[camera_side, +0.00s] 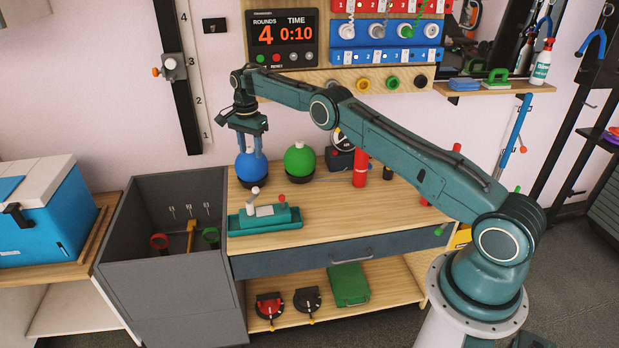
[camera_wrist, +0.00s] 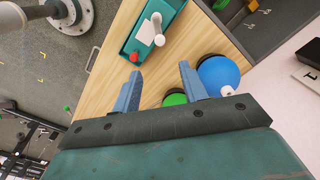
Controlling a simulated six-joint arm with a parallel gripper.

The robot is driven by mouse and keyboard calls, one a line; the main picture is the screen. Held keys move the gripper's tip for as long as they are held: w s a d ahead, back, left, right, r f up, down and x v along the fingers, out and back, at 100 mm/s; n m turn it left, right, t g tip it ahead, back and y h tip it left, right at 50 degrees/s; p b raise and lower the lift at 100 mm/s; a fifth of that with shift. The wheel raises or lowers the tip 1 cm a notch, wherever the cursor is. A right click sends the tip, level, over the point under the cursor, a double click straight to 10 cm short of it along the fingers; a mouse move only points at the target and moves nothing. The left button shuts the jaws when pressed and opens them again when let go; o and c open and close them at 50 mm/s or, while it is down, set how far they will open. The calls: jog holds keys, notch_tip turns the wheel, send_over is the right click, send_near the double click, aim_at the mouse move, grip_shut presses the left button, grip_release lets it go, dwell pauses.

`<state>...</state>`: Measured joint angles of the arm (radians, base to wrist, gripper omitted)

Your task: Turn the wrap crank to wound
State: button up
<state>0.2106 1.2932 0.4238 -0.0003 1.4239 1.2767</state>
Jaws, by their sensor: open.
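A teal device (camera_side: 265,218), which I take to be the wrap crank, sits at the left front of the wooden bench. It carries a pale upright handle (camera_side: 254,196), a white part on top and a red knob (camera_side: 282,199). In the wrist view the device (camera_wrist: 172,12) is at the top, with its white handle (camera_wrist: 147,32) and red knob (camera_wrist: 135,57). My gripper (camera_side: 252,150) is open and points down above the bench, in front of the blue ball in the side view. Its fingers (camera_wrist: 160,84) are empty and apart from the device.
A blue ball (camera_side: 251,167) and a green ball (camera_side: 300,160) stand on black bases behind the device. Red cylinders (camera_side: 361,168) stand further right. A deep grey bin (camera_side: 175,187) adjoins the bench on the left. The bench's front middle (camera_side: 350,222) is clear.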

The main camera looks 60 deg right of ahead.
aim_at(255, 188)
jog(key=shift+d, duration=0.1)
jog(key=s+d+f+m+t+y, duration=0.1)
jog(key=s+m+t, duration=0.3)
jog(key=m, duration=0.9)
jog(key=shift+s+d+m+y, duration=0.3)
jog(key=shift+s+d+y, duration=0.2)
jog(key=shift+s+d, duration=0.25)
jog(key=shift+w+f, duration=0.1)
jog(key=shift+f, duration=0.05)
jog(key=shift+x, duration=6.75)
grip_shut()
